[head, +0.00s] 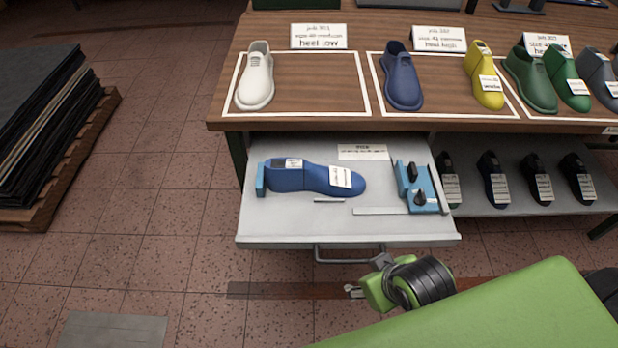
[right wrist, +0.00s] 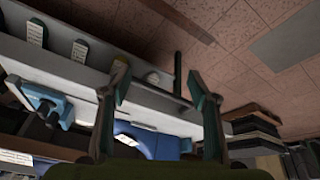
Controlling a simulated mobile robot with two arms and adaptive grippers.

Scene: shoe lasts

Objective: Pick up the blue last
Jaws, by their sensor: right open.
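The blue last (head: 318,179) lies on its side in the open grey drawer (head: 300,225), with white labels on its heel and toe parts. In the right wrist view a blue shape (right wrist: 165,146), apparently this last, shows beyond and partly behind my fingers. My right gripper (head: 353,291) is in front of the drawer, just below its handle, apart from the last. In the right wrist view its fingers (right wrist: 158,100) are spread apart with nothing gripped. My left gripper is not in view.
A blue fixture with black knobs (head: 432,198) sits at the drawer's right. The drawer handle (head: 348,261) sticks out in front. Shoes and a yellow last (head: 484,90) stand on the wooden table (head: 320,75). Dark lasts (head: 537,180) stand on the lower shelf.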

